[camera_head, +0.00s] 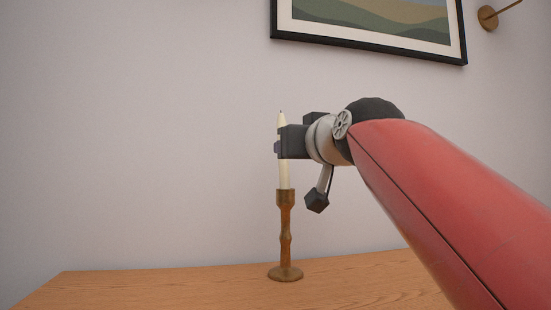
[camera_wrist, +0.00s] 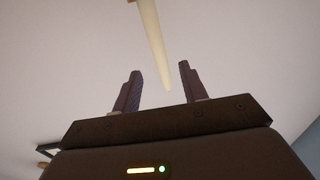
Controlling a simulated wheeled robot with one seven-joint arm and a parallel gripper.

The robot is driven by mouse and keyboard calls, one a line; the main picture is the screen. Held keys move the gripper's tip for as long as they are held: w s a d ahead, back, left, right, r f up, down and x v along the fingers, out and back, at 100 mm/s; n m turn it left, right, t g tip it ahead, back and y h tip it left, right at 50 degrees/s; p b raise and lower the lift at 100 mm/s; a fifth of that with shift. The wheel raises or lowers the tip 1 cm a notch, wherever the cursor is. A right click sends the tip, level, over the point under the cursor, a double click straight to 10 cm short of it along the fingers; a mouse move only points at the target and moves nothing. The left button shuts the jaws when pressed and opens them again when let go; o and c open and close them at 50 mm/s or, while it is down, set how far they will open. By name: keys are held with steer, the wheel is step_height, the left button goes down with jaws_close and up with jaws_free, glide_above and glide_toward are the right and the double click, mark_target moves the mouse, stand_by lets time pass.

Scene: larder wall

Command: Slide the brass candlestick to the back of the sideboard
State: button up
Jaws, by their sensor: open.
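The brass candlestick (camera_head: 285,235) stands upright on the wooden sideboard (camera_head: 170,288), with a cream candle (camera_head: 284,173) in its cup. My gripper (camera_head: 284,137) is at the height of the candle, well above the brass part, and one finger hides the candle's middle in the head view. In the wrist view my gripper (camera_wrist: 160,68) is open, its two fingers apart. The candle (camera_wrist: 154,42) shows in the gap between them, with its tip low in that picture. I cannot tell whether a finger touches it.
A plain wall rises behind the sideboard. A framed picture (camera_head: 375,45) hangs at the upper right, with a round brass wall fitting (camera_head: 487,17) beside it. The sideboard top left of the candlestick is clear.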

mark_target(284, 164)
steer(key=p+x, duration=0.1)
steer(key=x, duration=0.6)
steer(key=shift+w+p, duration=0.15)
steer(key=shift+p, duration=0.2)
jaws_close()
